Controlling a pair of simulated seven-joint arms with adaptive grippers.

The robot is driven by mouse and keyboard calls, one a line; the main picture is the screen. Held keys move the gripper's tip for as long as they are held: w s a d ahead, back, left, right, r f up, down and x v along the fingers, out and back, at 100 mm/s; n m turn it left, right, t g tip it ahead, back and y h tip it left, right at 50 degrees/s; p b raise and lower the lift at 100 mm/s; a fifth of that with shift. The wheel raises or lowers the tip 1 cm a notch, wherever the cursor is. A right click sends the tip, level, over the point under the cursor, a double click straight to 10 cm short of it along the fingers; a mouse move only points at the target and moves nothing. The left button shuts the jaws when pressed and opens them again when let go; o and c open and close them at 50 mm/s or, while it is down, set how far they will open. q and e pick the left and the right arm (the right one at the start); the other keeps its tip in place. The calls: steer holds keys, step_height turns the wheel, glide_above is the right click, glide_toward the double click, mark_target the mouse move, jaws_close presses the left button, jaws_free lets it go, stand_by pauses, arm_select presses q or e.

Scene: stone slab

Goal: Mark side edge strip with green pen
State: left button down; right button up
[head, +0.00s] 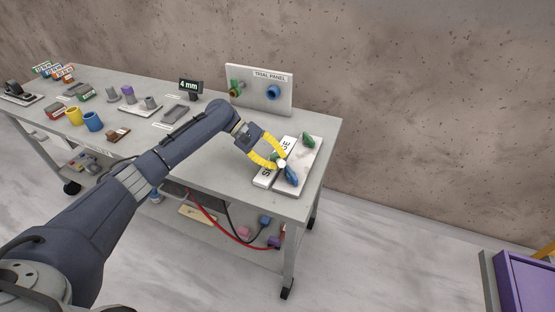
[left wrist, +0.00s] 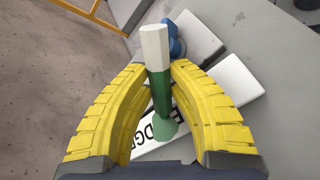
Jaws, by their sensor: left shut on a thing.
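My left gripper (head: 277,163) is over the right end of the bench. Its curved yellow fingers are closed around a green pen (left wrist: 160,90), which has a white faceted end and a wider, lighter green part low down. In the head view only the pen's white end (head: 282,163) shows clearly between the fingertips. A white strip with black lettering (head: 265,178) lies below; the letters "EDGE" partly show in the left wrist view (left wrist: 150,146). The fingers hide part of it. I cannot tell whether the pen touches the strip. My right gripper is not in view.
A "TRIAL PANEL" board (head: 262,98) stands behind. Yellow (head: 75,116) and blue (head: 93,121) cups stand left. The bench's right edge is close.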

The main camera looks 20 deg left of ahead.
arm_select(q)
steer(key=shift+s+d, duration=0.1)
steer(key=shift+s, duration=0.25)
stand_by(0.7)
steer(key=shift+r, duration=0.1)
steer(key=shift+r, duration=3.45)
steer(key=shift+w+d+n+t, duration=0.2)
steer(key=shift+w+n+t, duration=0.15)
steer(key=shift+n+t, duration=0.25)
steer(key=s+r+n+t+y, duration=0.2)
steer(key=s+r+n+t, duration=0.3)
steer(key=s+n+t, duration=0.15)
steer(key=s+a+f, duration=0.2)
steer(key=s+f, duration=0.2)
steer(key=s, duration=0.1)
steer(key=shift+s+a+f+n, duration=0.25)
steer(key=shift+s+a+n, duration=0.1)
steer(key=shift+a+n, duration=0.1)
